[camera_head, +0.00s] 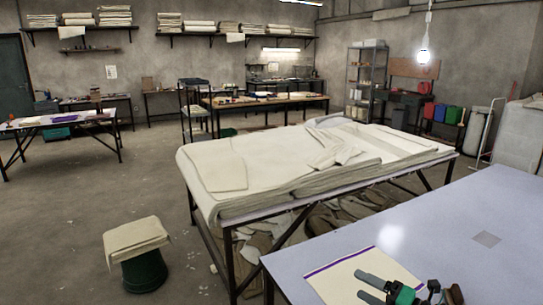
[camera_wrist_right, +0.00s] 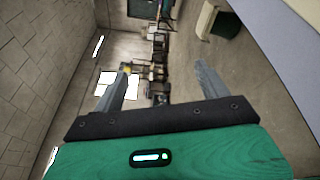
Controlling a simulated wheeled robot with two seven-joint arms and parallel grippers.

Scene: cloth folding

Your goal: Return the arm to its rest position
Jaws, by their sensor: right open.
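My right gripper (camera_head: 364,285) shows at the bottom of the head view, over the near table and overlapping a cream cloth. Its two grey fingers are apart with nothing between them. The right wrist view shows the same open fingers (camera_wrist_right: 162,78), with the room beyond them tilted sideways. The cream cloth (camera_head: 335,279) has a purple stripe along its far edge and lies flat on the pale table. Its near part is cut off by the frame and partly hidden by the gripper. I cannot tell the height of the gripper above it. My left gripper is not in view.
Beyond stands a table piled with cream fabric (camera_head: 270,165). A green stool (camera_head: 144,271) with folded cloth stands at left. Open floor lies around it.

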